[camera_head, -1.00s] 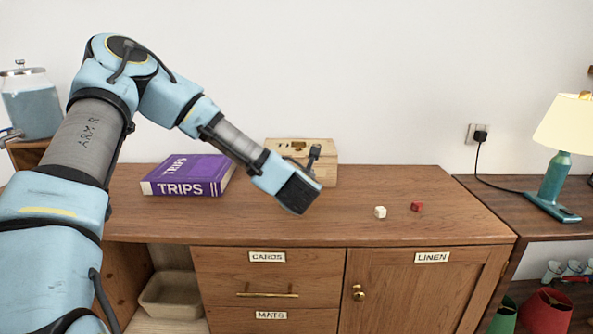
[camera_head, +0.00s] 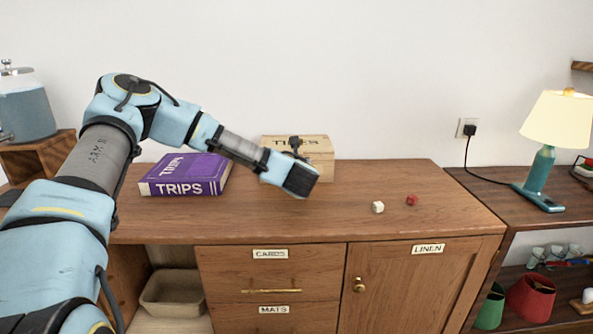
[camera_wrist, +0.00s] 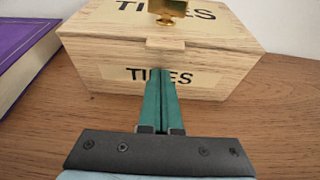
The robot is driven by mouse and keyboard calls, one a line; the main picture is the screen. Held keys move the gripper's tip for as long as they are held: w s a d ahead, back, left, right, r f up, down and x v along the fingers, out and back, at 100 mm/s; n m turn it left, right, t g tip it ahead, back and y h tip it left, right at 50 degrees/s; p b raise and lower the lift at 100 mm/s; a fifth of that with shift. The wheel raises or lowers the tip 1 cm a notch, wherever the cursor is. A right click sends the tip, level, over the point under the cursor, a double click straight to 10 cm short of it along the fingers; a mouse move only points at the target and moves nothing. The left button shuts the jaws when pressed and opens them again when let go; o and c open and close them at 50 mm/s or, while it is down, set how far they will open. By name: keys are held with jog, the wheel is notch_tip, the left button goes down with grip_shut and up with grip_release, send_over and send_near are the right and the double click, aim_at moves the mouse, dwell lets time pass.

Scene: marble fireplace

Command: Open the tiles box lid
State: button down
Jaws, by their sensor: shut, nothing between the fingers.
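The tiles box (camera_head: 318,162) is a pale wooden box labelled TILES, standing shut near the back of the cabinet top. In the wrist view its front (camera_wrist: 110,78) faces me. Its lid (camera_wrist: 205,20) is down, with a small wooden lip (camera_wrist: 165,43) at the middle of the front edge and a brass fitting (camera_wrist: 168,10) above. My gripper (camera_wrist: 161,72), with green fingers, is shut and empty, its tips just in front of the box below the lip. I cannot tell whether they touch the box. In the head view my arm hides part of the box.
A purple TRIPS book (camera_head: 187,175) lies left of the box. A white die (camera_head: 377,207) and a red die (camera_head: 411,200) lie to the right. A lamp (camera_head: 552,140) stands on the right-hand shelf unit.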

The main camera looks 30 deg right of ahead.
jog(key=shift+r+p, duration=0.3)
jog(key=shift+r, duration=0.9)
jog(key=shift+r, duration=0.1)
